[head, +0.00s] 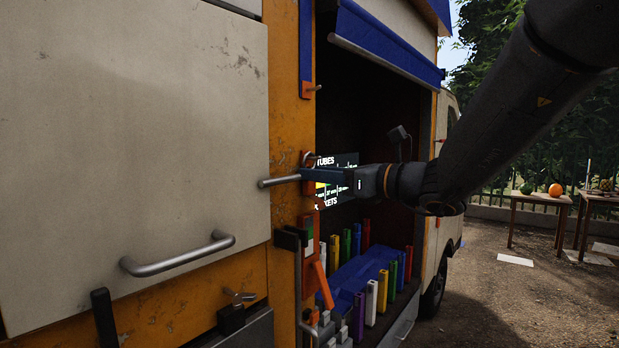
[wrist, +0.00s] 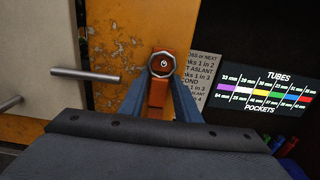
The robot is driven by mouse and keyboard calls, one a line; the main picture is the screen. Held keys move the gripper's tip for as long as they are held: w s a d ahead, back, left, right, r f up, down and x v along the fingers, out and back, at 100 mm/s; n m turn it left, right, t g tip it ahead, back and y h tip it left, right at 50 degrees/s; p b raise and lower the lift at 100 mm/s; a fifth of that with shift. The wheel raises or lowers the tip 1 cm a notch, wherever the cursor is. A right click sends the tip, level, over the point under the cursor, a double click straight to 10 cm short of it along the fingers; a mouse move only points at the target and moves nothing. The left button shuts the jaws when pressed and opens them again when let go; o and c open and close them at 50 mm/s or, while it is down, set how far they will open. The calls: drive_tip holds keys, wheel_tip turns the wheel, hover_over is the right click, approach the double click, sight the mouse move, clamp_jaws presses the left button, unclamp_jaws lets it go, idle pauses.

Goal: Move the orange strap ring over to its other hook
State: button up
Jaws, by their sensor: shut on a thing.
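The orange strap ring (wrist: 161,64) shows in the wrist view as a metal ring at the top of an orange tab, in front of the orange post. My gripper (wrist: 160,90) has its two blue fingers on either side of the orange tab and is shut on it. In the head view my gripper (head: 309,173) is at the post beside the truck's opening, just below a small ring (head: 309,158). I cannot tell whether the ring is on a hook or clear of it. A metal peg (wrist: 85,74) sticks out to the left of the ring; it also shows in the head view (head: 280,181).
A lit TUBES and POCKETS panel (wrist: 265,98) is to the right. Below are a lever box (head: 290,238), an orange lever (head: 323,285) and several coloured tubes. A door handle (head: 178,256) juts out at left.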

drive_tip(key=shift+r, duration=0.3)
drive_tip(key=shift+s, duration=0.1)
drive_tip(key=v, duration=0.3)
drive_tip(key=p+v, duration=0.1)
drive_tip(key=shift+s+d+r, duration=0.1)
drive_tip(key=shift+r, duration=0.25)
idle(0.7)
drive_tip(key=shift+r+p, duration=4.05)
drive_tip(key=shift+r, duration=3.2)
drive_tip(key=shift+f, duration=0.1)
drive_tip(key=shift+b+x, duration=0.55)
drive_tip(key=shift+x, duration=0.35)
